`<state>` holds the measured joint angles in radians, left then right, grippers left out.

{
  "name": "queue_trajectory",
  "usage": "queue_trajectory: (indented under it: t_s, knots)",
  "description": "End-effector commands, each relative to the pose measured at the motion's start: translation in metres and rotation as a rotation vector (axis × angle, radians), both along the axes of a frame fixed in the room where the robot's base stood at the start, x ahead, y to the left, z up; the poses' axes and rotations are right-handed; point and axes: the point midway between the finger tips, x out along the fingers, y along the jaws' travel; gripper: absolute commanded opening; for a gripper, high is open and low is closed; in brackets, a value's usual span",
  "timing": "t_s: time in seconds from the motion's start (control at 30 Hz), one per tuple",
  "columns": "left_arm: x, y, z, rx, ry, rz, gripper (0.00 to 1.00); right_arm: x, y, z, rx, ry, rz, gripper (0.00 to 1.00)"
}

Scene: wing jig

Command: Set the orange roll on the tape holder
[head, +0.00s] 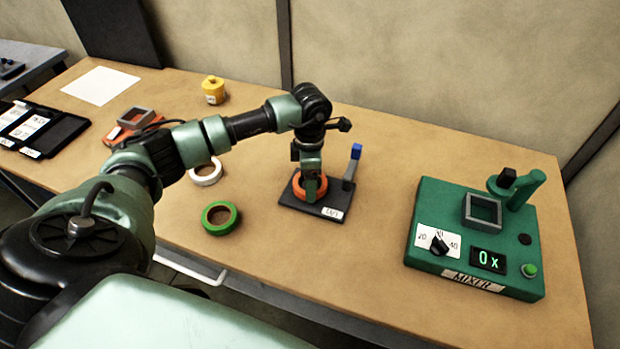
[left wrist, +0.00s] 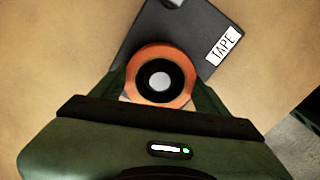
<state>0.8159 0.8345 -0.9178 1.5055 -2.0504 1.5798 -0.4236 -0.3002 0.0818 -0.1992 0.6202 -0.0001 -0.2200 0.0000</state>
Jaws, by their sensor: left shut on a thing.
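The orange roll (head: 301,192) is at the left part of the dark tape holder (head: 329,202), which has a white label and an upright post with a blue tip. In the left wrist view the orange roll (left wrist: 186,93) lies over the holder's base (left wrist: 183,28), with a dark round centre and a light middle inside its ring. My left gripper (head: 310,190) points down at the roll from above, shut on it, with a finger on either side. Whether the roll rests fully on the base cannot be told. My right gripper is not in view.
A green roll (head: 220,217) and a white roll (head: 206,172) lie left of the holder. A green mixer (head: 475,240) stands at the right. The table between holder and mixer is clear.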

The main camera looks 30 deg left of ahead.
Motion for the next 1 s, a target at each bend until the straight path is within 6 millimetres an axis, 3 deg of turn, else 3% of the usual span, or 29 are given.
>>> queue_trajectory:
  t_s: [0.37, 0.4, 0.43, 0.77, 1.0]
  knots:
    - [0.0, 0.0, -0.009, 0.0, 0.0, 0.0, 0.34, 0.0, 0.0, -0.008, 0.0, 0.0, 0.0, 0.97]
    - [0.0, 0.0, -0.008, 0.001, -0.001, 0.0, 0.8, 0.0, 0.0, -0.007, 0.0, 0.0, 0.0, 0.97]
    - [0.0, 0.0, -0.008, 0.001, -0.001, 0.0, 0.84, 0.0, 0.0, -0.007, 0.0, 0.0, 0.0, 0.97]
    - [0.0, 0.0, -0.007, 0.0, 0.0, 0.0, 0.84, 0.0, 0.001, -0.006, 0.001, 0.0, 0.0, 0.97]
    - [0.0, 0.001, 0.009, 0.001, -0.001, 0.0, 0.84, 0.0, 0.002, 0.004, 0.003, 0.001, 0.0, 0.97]
